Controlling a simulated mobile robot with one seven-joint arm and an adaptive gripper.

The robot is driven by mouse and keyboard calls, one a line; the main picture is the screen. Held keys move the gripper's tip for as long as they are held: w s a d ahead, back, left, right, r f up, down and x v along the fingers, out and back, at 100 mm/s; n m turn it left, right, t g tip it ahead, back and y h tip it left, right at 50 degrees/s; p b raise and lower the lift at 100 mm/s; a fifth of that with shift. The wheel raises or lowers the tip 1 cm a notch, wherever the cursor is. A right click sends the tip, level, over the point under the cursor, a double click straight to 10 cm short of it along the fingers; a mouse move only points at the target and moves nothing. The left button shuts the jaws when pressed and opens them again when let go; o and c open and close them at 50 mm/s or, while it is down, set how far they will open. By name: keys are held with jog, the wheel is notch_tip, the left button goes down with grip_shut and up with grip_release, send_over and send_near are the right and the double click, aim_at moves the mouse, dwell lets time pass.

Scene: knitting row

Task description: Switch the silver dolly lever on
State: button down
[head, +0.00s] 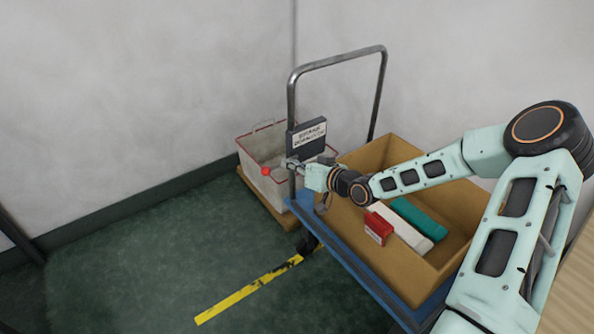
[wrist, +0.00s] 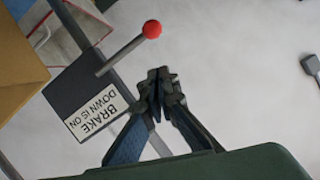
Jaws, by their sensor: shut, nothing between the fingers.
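The silver lever is a thin metal rod (wrist: 122,54) with a red ball (wrist: 152,29) at its end. It sticks out from a dark box with a white label (wrist: 92,117) reading "BRAKE DOWN IS ON", upside down in the wrist view. In the head view the red ball (head: 266,170) shows left of my gripper (head: 289,163), and the box (head: 308,138) is just above it; my gripper hides most of the rod. In the wrist view my gripper (wrist: 158,76) is shut and empty, with a gap to the rod and ball. The lever's exact tilt is hard to tell.
The box sits on the grey handle (head: 291,105) of a blue dolly (head: 375,283). A cardboard box (head: 440,274) on the dolly holds red, white and teal items. A white bin (head: 247,152) stands behind by the wall. Green floor at the left is free.

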aim_at(275, 168)
jog(key=w+a+f+b, duration=0.1)
jog(key=a+f, duration=0.1)
jog(key=w+a+f, duration=0.1)
jog(key=w+a, duration=0.1)
jog(key=shift+w+f+b, duration=0.15)
jog(key=shift+f+b, duration=0.2)
jog(key=shift+b, duration=0.05)
jog(key=shift+w+a+f, duration=0.2)
jog(key=shift+a+f, duration=0.1)
jog(key=shift+f, duration=0.2)
jog(key=shift+d+f, duration=0.1)
jog(key=shift+f, duration=0.05)
jog(key=shift+s+f+b, duration=0.1)
jog(key=shift+b, duration=0.2)
